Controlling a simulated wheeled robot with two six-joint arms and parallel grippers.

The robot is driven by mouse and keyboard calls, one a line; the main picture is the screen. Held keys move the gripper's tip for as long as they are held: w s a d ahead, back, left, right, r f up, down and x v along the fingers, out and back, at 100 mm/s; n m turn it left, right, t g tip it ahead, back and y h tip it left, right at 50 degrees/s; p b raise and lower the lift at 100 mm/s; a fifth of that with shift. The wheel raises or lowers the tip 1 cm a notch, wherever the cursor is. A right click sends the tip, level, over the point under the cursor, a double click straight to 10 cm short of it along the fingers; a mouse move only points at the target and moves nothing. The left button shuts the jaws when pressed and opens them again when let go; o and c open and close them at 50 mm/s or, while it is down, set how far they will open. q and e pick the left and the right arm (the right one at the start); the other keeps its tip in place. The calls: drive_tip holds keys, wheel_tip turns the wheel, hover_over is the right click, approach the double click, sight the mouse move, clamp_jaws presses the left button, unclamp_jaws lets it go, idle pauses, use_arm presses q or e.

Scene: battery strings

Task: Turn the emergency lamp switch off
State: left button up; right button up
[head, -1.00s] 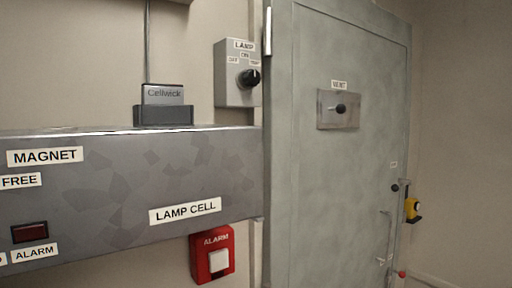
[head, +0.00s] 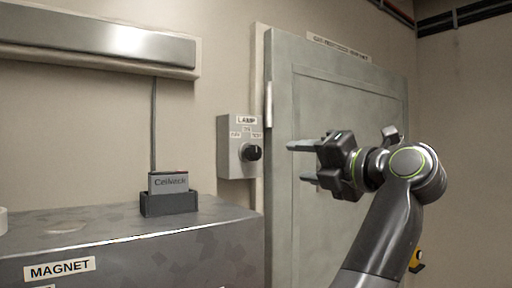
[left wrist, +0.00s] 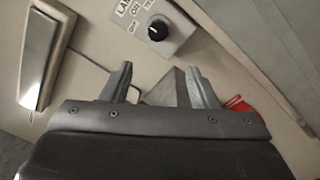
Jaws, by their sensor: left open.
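The lamp switch is a grey wall box (head: 228,160) labelled LAMP, with a round black knob (head: 250,152) on its front. Small position labels sit above the knob; ON is in the middle. In the left wrist view the box (left wrist: 178,42) and knob (left wrist: 158,30) are at the top, beyond the fingertips. The knob's exact pointing is too small to tell. My left gripper (head: 296,163) is open and empty, to the right of the box and apart from it, in front of the door. It also shows in the left wrist view (left wrist: 160,70). My right gripper is not in view.
A grey door (head: 310,85) stands right of the box. A grey cabinet (head: 150,255) labelled MAGNET is below left, with a Cellwick lamp unit (head: 168,185) in a dark holder on top. A metal fixture (head: 90,38) hangs above. A red object (left wrist: 238,104) shows in the left wrist view.

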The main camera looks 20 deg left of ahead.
use_arm(q)
drive_tip(key=s+r, duration=0.1)
drive_tip(key=p, duration=0.7)
approach(257, 153)
drive_tip(key=shift+h, duration=0.3)
drive_tip(key=x, duration=0.9)
drive_tip(key=shift+s+r, duration=0.2)
drive_tip(key=shift+r, duration=0.15)
drive_tip(key=shift+p+x, duration=0.35)
drive_tip(key=shift+x, duration=0.45)
drive_tip(key=shift+f, duration=0.15)
drive_tip(key=c, duration=1)
